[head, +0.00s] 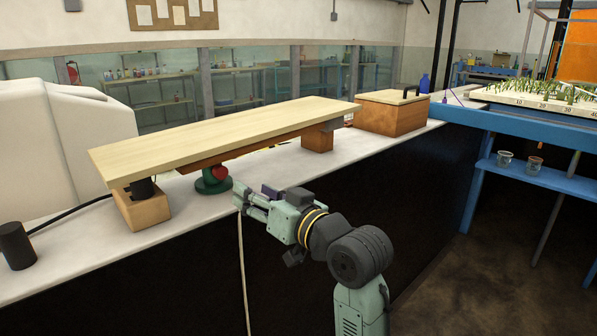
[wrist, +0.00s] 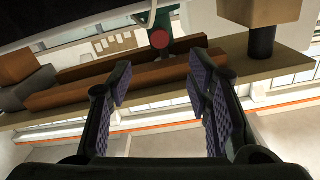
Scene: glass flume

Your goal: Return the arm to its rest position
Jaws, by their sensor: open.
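My gripper (head: 252,199) is at the front edge of the white counter, in front of the long wooden board. In the wrist view its two padded fingers (wrist: 160,84) stand apart with nothing between them. My arm reaches out from the lower right of the head view, bent, with the gripper pointing left towards the counter. The wrist view is tilted and looks upside down; the green stand's red knob (wrist: 159,40) shows beyond the fingertips.
The long wooden board (head: 230,128) rests on wooden blocks (head: 145,208) beside a green stand with a red knob (head: 221,174). A lidded wooden box (head: 391,115) stands at its right end. A black cylinder (head: 17,246) is at far left. Open floor lies at lower right.

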